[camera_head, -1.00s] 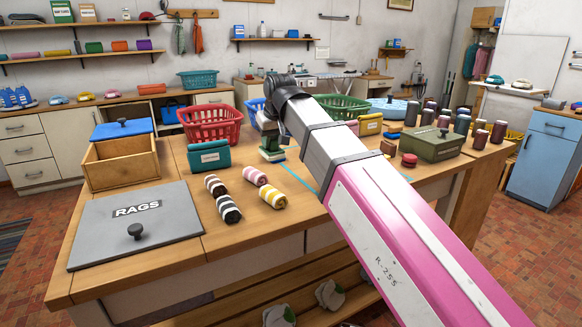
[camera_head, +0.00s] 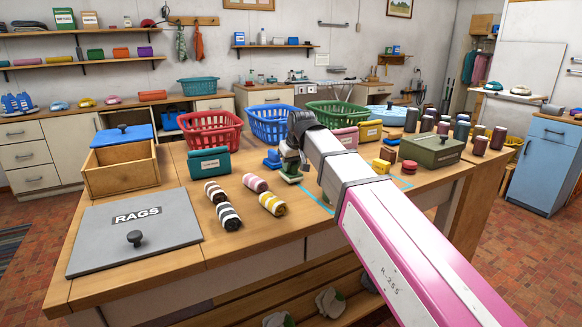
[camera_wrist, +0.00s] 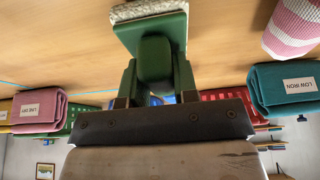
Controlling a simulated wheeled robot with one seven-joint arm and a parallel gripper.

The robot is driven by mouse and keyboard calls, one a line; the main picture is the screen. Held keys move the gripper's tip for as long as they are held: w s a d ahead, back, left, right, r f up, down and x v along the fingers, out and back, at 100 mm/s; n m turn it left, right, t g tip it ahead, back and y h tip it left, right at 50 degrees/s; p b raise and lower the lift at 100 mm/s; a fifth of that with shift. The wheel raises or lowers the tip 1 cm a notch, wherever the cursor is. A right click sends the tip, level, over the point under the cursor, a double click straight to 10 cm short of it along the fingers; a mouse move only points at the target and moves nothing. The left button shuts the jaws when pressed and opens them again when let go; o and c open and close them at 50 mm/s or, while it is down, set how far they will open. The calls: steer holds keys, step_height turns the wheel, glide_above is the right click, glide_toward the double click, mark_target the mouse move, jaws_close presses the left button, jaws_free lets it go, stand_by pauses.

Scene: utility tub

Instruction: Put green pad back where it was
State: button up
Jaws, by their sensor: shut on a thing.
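The green pad (camera_head: 291,177) has a green body and a pale fuzzy underside. My gripper (camera_head: 290,164) is shut on its raised grip, over the worktable. In the wrist view the pad (camera_wrist: 150,32) sits between the fingers of my gripper (camera_wrist: 153,72), its fuzzy face turned toward the tabletop. I cannot tell whether it touches the wood. A blue pad (camera_head: 272,160) stands just left of and behind it. A light-blue outline (camera_head: 318,201) on the tabletop lies to the right of the pad, partly hidden by my arm.
Rolled striped towels (camera_head: 229,216) lie front left of the pad. A teal pouch (camera_head: 209,163) and the red (camera_head: 211,131) and blue (camera_head: 270,127) baskets stand behind.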

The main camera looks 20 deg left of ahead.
steer(key=shift+f, duration=0.3)
steer(key=shift+f, duration=0.15)
steer(key=o, duration=0.9)
steer(key=v, duration=1.2)
steer(key=shift+a, duration=0.1)
